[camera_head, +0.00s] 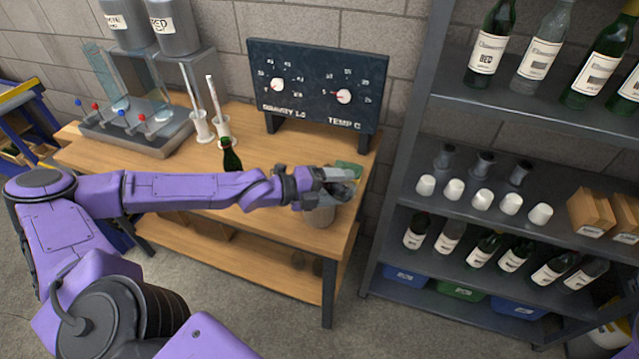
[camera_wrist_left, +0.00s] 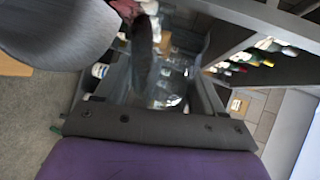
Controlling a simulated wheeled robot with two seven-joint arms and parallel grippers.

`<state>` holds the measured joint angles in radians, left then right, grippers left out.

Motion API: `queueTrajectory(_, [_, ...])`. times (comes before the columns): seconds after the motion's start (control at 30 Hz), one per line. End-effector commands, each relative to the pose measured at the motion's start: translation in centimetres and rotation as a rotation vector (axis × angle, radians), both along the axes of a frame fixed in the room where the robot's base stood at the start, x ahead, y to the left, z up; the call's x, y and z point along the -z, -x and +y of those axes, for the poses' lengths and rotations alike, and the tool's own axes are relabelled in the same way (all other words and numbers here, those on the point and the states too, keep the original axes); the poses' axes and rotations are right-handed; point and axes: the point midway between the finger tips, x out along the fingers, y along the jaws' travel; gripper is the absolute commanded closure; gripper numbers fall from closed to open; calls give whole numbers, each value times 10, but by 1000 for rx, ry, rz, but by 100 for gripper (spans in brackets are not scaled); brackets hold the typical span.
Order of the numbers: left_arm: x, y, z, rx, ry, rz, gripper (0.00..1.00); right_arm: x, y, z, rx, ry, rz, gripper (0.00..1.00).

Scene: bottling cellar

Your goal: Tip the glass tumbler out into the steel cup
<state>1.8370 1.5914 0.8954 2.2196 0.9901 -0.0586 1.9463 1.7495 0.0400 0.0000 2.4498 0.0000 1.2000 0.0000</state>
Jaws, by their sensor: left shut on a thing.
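My left gripper (camera_head: 332,180) reaches in from the left over the right end of the wooden bench. It is shut on the glass tumbler (camera_head: 345,190), which is clear, small and partly hidden by the fingers. In the left wrist view the tumbler (camera_wrist_left: 172,62) shows as clear glass around a dark finger; its exact tilt is hard to tell. The steel cup (camera_head: 320,214) stands on the bench just below the gripper, its upper part hidden. In the left wrist view a large grey rounded surface, likely the cup (camera_wrist_left: 60,28), fills the upper left. My right gripper is not in view.
A dark gauge board (camera_head: 315,85) stands at the bench's back. A green bottle (camera_head: 231,156) stands behind my forearm. A green cloth-like item (camera_head: 349,168) lies beyond the gripper. A metal shelf (camera_head: 480,200) with bottles and white cups stands at right.

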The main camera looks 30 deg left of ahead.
Motion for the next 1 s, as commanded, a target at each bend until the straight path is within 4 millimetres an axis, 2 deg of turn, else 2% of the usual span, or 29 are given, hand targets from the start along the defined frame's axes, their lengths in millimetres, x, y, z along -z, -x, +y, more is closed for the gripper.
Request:
queueTrajectory(0.03, [-7,-1,0,0,3,-7,66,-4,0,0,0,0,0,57])
queueTrajectory(1.0, [-12,0,1,-1,112,25,66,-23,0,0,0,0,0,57])
